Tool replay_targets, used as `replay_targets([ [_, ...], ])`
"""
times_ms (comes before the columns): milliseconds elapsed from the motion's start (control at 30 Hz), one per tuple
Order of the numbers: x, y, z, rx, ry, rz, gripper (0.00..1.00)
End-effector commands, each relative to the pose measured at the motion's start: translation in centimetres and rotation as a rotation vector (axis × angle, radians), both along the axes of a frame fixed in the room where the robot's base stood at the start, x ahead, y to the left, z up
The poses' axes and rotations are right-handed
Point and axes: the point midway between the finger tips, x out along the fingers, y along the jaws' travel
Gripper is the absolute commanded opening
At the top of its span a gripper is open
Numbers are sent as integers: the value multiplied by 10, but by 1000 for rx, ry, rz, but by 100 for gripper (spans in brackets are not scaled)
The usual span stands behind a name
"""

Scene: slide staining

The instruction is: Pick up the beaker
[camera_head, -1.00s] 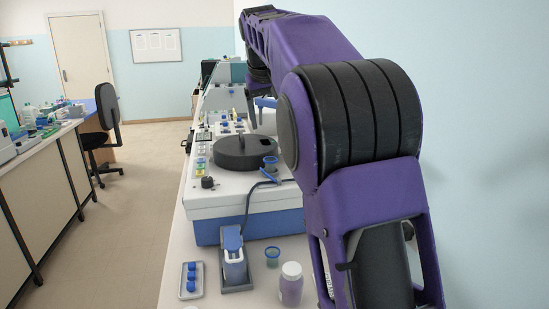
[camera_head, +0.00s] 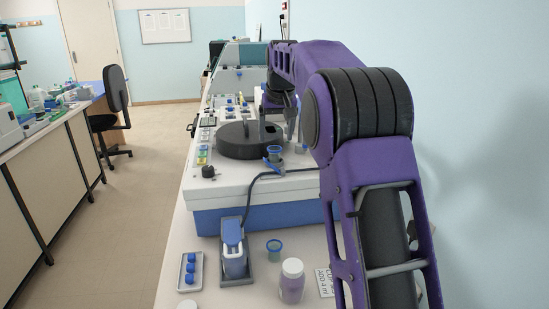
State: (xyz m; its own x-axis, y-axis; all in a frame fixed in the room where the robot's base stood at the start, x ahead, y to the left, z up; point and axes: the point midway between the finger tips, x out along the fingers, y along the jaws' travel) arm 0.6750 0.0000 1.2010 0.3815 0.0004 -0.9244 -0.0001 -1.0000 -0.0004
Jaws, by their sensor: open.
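A small clear beaker-like cup with a blue-green rim (camera_head: 274,249) stands upright on the bench, between the blue-and-white device and the lidded jar. Another small blue-rimmed cup (camera_head: 274,154) is on top of the large white-and-blue machine, beside its round black cover. I cannot tell which one is the task's beaker. My purple arm reaches forward over the machine. My gripper (camera_head: 278,122) hangs open, fingers down, above the machine top near the second cup. Its fingertips are small and partly blend with the things behind, so their exact gap from the cup is unclear.
The white-and-blue machine (camera_head: 262,220) fills the bench's middle. In front stand a blue-and-white device (camera_head: 233,250), a lidded jar (camera_head: 291,283), a tray of blue caps (camera_head: 190,272) and a label card (camera_head: 324,282). A wall borders the right.

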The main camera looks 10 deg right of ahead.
Motion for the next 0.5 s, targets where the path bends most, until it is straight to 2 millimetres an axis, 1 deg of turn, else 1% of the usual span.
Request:
replay_targets([
  [33, 2, 0, -5, 0, 0, 0, 82],
  [100, 4, 0, -10, 0, 0, 0, 82],
  [267, 7, 0, -17, 0, 0, 0, 82],
  [333, 9, 0, -23, 0, 1, 0, 82],
  [500, 19, 0, -47, -1, 3, 0, 82],
])
